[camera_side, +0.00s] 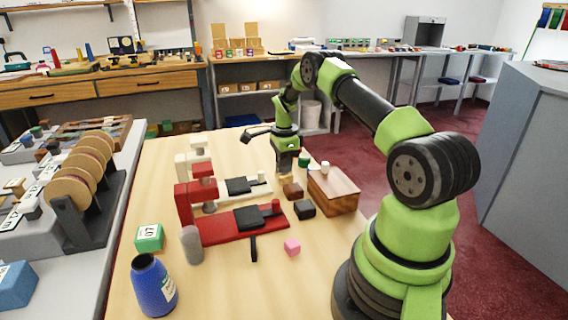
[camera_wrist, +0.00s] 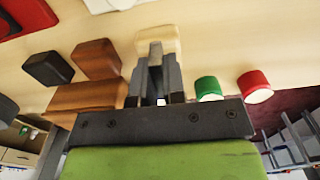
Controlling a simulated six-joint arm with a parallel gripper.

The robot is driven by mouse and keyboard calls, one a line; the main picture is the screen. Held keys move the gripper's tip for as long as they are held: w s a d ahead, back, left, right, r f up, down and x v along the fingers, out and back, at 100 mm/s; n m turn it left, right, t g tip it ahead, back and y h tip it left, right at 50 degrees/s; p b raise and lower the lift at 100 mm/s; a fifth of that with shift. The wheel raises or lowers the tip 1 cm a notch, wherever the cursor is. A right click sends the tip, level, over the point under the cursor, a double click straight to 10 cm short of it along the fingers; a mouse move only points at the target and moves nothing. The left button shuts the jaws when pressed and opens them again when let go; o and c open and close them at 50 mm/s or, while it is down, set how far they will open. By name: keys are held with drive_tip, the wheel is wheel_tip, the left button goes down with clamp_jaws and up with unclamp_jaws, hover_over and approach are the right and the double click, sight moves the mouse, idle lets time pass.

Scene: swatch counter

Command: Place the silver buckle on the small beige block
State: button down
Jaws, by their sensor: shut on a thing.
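My gripper (camera_side: 284,170) points down near the far side of the table, beside the wooden box. In the wrist view its fingers (camera_wrist: 156,72) are close together, shut on a small grey piece, the silver buckle (camera_wrist: 155,50), which is mostly hidden between the fingertips. The small beige block (camera_wrist: 172,33) shows right behind the fingertips in the wrist view. In the side view the beige block (camera_side: 283,182) is partly visible just below my gripper. I cannot tell whether the buckle touches the block.
A brown block (camera_side: 293,191), a black block (camera_side: 305,209) and a wooden box (camera_side: 335,192) stand close by. Green (camera_wrist: 208,88) and red (camera_wrist: 254,86) cylinders are to the right in the wrist view. A red press (camera_side: 235,228) and a blue bottle (camera_side: 153,285) stand further left.

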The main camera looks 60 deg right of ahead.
drive_tip(key=shift+f, duration=0.15)
drive_tip(key=c, duration=1.2)
unclamp_jaws()
wheel_tip(320, 180, up, 12)
drive_tip(key=a+r+n+t, duration=0.2)
drive_tip(key=a+r+n, duration=0.4)
drive_tip(key=a+r, duration=0.45)
drive_tip(key=s+a+r+n+t, duration=0.2)
drive_tip(key=s+a+r+n, duration=0.3)
drive_tip(key=a, duration=0.3)
drive_tip(key=s+a+r+n+t, duration=0.2)
drive_tip(key=s+a+r+n, duration=0.1)
drive_tip(key=s+a+n, duration=0.3)
drive_tip(key=s+a+f+n+t+y, duration=0.1)
drive_tip(key=s+a+f+n+y, duration=0.1)
drive_tip(key=s+a+n, duration=0.3)
drive_tip(key=shift+s+a+n, duration=0.35)
drive_tip(key=shift+s+n, duration=0.15)
drive_tip(key=shift+s, duration=0.35)
